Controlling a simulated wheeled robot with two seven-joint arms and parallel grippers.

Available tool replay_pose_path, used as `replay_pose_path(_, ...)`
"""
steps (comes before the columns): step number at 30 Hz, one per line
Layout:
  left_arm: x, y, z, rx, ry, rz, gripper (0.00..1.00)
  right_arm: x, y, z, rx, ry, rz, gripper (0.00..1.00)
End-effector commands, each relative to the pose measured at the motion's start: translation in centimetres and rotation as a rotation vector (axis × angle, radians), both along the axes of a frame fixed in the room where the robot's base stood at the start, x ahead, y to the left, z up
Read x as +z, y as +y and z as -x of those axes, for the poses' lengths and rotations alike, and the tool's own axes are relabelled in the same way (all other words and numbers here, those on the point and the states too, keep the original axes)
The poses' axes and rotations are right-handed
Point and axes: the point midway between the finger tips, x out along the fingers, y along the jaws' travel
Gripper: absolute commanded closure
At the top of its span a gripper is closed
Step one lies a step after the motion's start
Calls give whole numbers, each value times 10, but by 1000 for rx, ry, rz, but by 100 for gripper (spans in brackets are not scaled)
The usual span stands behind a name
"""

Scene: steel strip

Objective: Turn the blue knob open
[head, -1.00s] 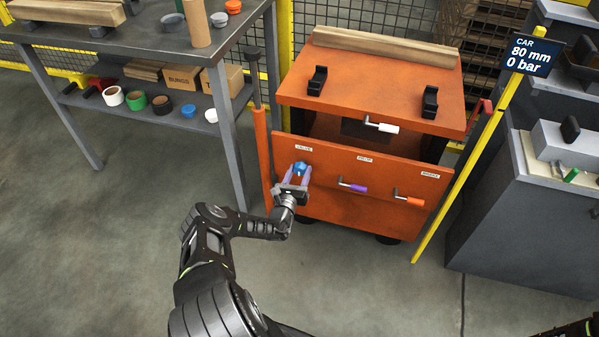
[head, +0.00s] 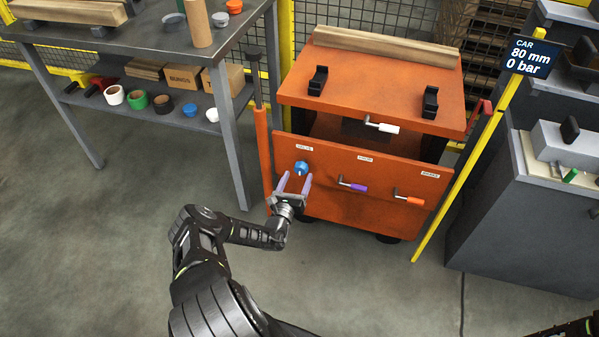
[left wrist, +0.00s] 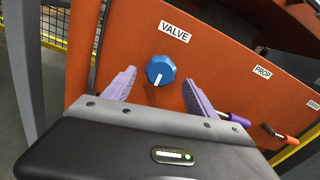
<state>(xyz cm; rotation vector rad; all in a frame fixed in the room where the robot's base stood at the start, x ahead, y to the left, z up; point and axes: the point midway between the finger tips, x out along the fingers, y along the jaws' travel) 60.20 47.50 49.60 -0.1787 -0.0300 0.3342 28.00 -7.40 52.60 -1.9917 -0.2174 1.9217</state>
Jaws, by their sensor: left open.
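The blue knob (head: 301,168) sits on the orange front panel (head: 330,207) under a white label. In the left wrist view the knob (left wrist: 160,70) shows a white pointer line pointing down and slightly left, below the label VALVE (left wrist: 174,32). My left gripper (head: 293,184) is open, its two purple fingers in front of the panel and below the knob. In the left wrist view the fingers (left wrist: 158,88) stand apart on either side of the knob, not touching it. Nothing is between them in grip. My right gripper is not in view.
A purple-handled lever (head: 354,187) and an orange-handled lever (head: 410,201) are right of the knob. A white-handled lever (head: 382,127) is above. A grey workbench (head: 150,55) stands left. A sign (head: 531,56) on a yellow post reads CAR 80 mm, 0 bar.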

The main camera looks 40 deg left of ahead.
Motion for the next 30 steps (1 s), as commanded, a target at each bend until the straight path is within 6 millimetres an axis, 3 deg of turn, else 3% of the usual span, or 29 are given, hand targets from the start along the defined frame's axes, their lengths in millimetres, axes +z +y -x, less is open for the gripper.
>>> replay_pose_path(3, 1, -6, 20, 2, 2, 3, 34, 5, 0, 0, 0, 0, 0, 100)
replay_pose_path(9, 0, -13, 37, 0, 1, 1, 34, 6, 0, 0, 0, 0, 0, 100)
replay_pose_path(26, 0, -14, 38, 0, -1, 3, 34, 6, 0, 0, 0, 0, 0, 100)
replay_pose_path(30, -9, -22, 35, -34, 30, 30, 34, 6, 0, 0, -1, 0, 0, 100)
